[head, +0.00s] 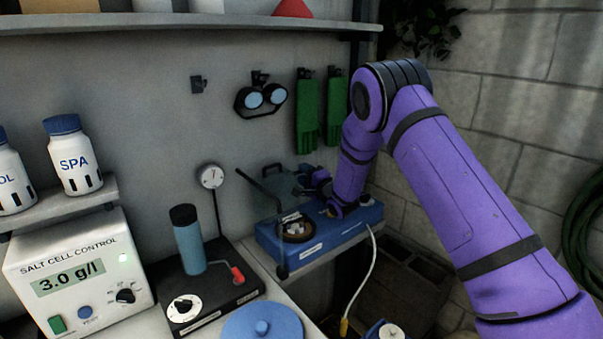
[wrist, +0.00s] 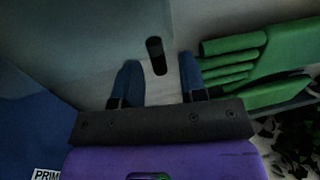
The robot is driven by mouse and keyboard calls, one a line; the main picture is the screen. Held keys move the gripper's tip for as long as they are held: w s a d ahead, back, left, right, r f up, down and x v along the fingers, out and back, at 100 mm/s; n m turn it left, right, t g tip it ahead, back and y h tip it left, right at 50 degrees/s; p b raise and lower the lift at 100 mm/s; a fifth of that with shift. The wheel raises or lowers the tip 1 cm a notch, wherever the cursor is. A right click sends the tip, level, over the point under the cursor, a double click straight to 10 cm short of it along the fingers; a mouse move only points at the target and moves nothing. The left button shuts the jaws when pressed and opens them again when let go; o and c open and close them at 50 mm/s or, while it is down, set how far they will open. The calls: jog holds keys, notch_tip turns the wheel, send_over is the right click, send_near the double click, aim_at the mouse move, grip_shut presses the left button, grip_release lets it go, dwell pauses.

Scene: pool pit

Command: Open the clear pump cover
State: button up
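The blue pump unit (head: 345,232) sits on a ledge against the wall. A round opening (head: 297,229) with pale pieces inside shows in its top. The clear cover (head: 288,184) appears as a faint see-through panel standing tilted up behind the opening; its edges are hard to make out. My gripper (head: 316,181) is beside the cover's right side, partly hidden by my arm. In the wrist view, my gripper (wrist: 160,82) has its two blue fingers apart. A short dark knob (wrist: 156,55) shows between and beyond the fingertips, with no clear contact.
Green gloves (head: 308,115) and goggles (head: 262,98) hang on the wall; the gloves also show close by in the wrist view (wrist: 235,65). A white hose (head: 366,275) hangs from the pump's right.

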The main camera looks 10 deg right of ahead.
jog(key=shift+x, duration=0.85)
grip_shut()
jog(key=shift+s, duration=0.1)
jog(key=shift+s+d+r+t+y, duration=0.15)
jog(key=shift+s+d+t, duration=0.15)
jog(key=shift+s, duration=0.25)
jog(key=shift+s+d+f+t+y, duration=0.1)
jog(key=shift+s+d+t+y, duration=0.1)
jog(key=shift+s+d, duration=0.3)
jog(key=shift+s+a, duration=0.1)
